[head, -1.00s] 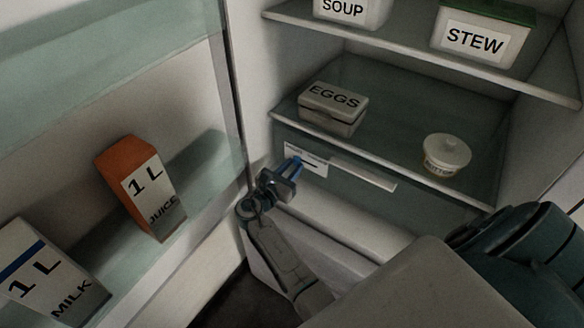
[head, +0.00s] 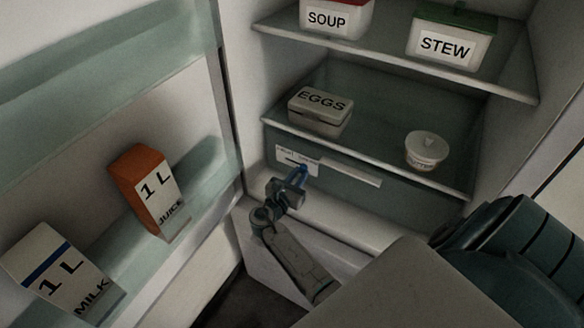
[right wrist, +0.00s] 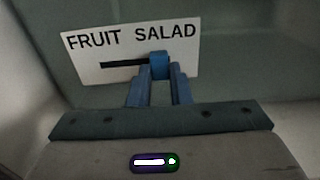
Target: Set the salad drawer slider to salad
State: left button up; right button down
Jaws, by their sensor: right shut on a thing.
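The salad drawer's white label plate (head: 290,158) is on the drawer front under the eggs shelf. In the right wrist view the plate (right wrist: 90,50) reads FRUIT at left and SALAD at right, above a black slot. The blue slider knob (right wrist: 159,63) sits at the right part of the slot, below SALAD. The dark slot shows only to its left. My right gripper (right wrist: 160,75) is shut on the knob, a blue finger on each side. In the head view the gripper (head: 302,173) covers the plate's right part. My left gripper is not in view.
The drawer's pale handle strip (head: 350,174) is just right of the plate. The eggs box (head: 319,112) and butter tub (head: 426,152) stand on the shelf above. The open door (head: 90,150) at left holds the juice (head: 147,190) and milk (head: 58,270).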

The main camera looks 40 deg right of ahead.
jog(key=shift+s, duration=0.1)
jog(key=c, duration=1.3)
grip_release()
jog(key=shift+s+d, duration=0.1)
jog(key=shift+d, duration=0.05)
jog(key=shift+s, duration=0.1)
jog(key=b+v, duration=0.2)
jog(key=v, duration=0.8)
jog(key=shift+a, duration=0.4)
